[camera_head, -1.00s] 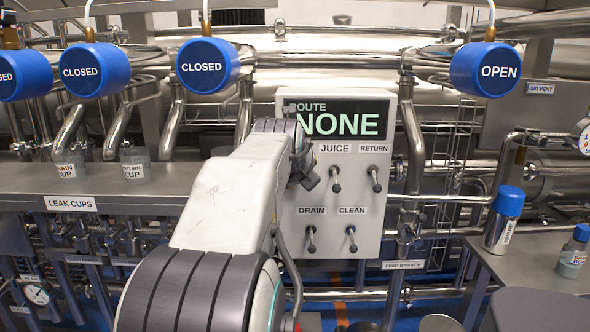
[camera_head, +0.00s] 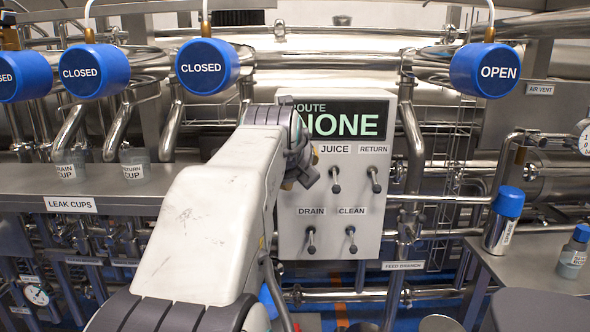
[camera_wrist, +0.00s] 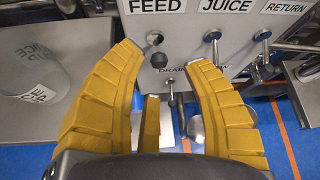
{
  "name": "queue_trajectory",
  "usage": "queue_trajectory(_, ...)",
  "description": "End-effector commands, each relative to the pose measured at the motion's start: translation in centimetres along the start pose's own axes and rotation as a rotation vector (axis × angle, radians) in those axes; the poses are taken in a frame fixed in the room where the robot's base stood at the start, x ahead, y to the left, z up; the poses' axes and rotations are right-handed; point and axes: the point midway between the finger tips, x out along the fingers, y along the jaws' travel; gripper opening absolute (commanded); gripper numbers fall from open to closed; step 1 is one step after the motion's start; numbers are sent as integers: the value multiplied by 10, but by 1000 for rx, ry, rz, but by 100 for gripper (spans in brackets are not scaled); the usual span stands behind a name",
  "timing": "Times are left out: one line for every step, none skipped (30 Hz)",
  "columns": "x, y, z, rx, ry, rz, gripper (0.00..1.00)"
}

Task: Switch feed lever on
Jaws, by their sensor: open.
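The feed lever (camera_wrist: 159,60) has a dark knob and hangs down from the grey panel (camera_wrist: 185,40) under the FEED label (camera_wrist: 155,6) in the wrist view. My gripper (camera_wrist: 163,55) has its yellow fingers spread open, and the feed lever shows between the fingertips. I cannot tell how far the fingertips are from the panel. In the head view my arm hides the feed lever, and my gripper is mostly hidden behind the wrist. The panel's display (camera_head: 340,121) reads ROUTE NONE.
The juice lever (camera_wrist: 213,45) and return lever (camera_wrist: 263,45) are to the right; the drain lever (camera_wrist: 171,92) is below. A cup (camera_wrist: 33,60) stands on the shelf (camera_wrist: 95,55) at left. Blue valve heads (camera_head: 208,65) hang above. A blue-capped bottle (camera_head: 504,218) is at right.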

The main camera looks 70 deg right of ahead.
Motion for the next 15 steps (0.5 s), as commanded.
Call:
queue_trajectory(-10, 0, 1, 0, -4, -1, 45)
queue_trajectory(-15, 0, 1, 0, -3, -1, 45)
queue_trajectory(-22, 0, 1, 0, -3, -1, 45)
queue_trajectory(-27, 0, 0, 0, -3, -1, 45)
queue_trajectory(-31, 0, 1, 0, -3, -1, 45)
queue_trajectory(-37, 0, 1, 0, -3, -1, 45)
queue_trajectory(-41, 0, 0, 0, -2, -1, 45)
queue_trajectory(-45, 0, 0, 0, -2, -1, 45)
queue_trajectory(-50, 0, 0, 0, -2, -1, 45)
queue_trajectory(-53, 0, 0, 0, -2, -1, 45)
queue_trajectory(-56, 0, 0, 0, -1, -1, 45)
queue_trajectory(-59, 0, 0, 0, -1, -1, 45)
queue_trajectory(-62, 0, 0, 0, -1, -1, 45)
queue_trajectory(-64, 0, 0, 0, -1, -1, 45)
queue_trajectory(-66, 0, 0, 0, -1, -1, 45)
